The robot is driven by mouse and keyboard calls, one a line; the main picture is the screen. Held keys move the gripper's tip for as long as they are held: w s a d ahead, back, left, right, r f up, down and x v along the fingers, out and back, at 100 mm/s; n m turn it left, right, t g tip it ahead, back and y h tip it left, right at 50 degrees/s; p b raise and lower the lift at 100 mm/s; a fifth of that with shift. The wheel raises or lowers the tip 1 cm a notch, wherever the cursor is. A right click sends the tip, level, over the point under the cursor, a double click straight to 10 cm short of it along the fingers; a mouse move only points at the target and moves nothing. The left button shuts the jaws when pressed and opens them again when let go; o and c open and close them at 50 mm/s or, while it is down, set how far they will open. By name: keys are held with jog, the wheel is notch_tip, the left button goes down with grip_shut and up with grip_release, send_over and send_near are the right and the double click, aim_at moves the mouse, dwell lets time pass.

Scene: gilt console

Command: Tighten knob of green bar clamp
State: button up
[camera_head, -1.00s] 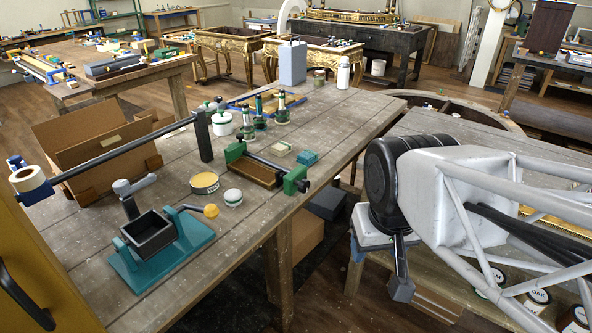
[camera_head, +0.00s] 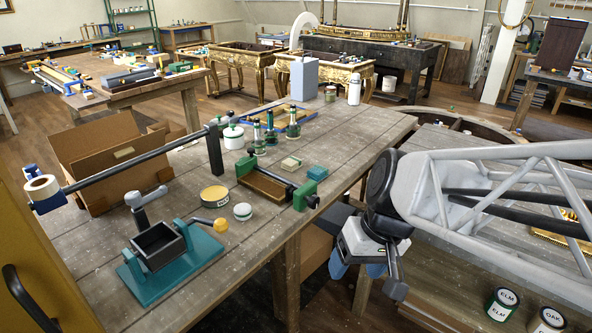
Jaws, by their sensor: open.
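The green bar clamp (camera_head: 305,193) lies near the right edge of the wooden workbench, with a brown wooden piece (camera_head: 265,187) between its two green jaws. Its dark knob (camera_head: 313,201) sticks out on the right, at the bench edge. I cannot tell how tight it is. My gripper (camera_head: 357,270) is to the right of and below the knob in the picture, off the bench side, with its blue fingers pointing down. It is open and empty, apart from the clamp.
A second table (camera_head: 450,235) with labelled cans (camera_head: 502,303) stands to the right.

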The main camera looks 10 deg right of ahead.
jog(key=w+a+f+n+y, duration=0.1)
jog(key=w+a+f+y, duration=0.25)
jog(key=w+y, duration=0.35)
jog(key=m+t+y, duration=0.2)
jog(key=t, duration=1)
send_near(317, 202)
jog(key=x, duration=0.3)
jog(key=shift+w+d+f, duration=0.1)
jog(key=shift+f, duration=0.05)
jog(key=shift+w, duration=0.1)
jog(key=shift+x, duration=3.85)
jog(key=c, duration=0.9)
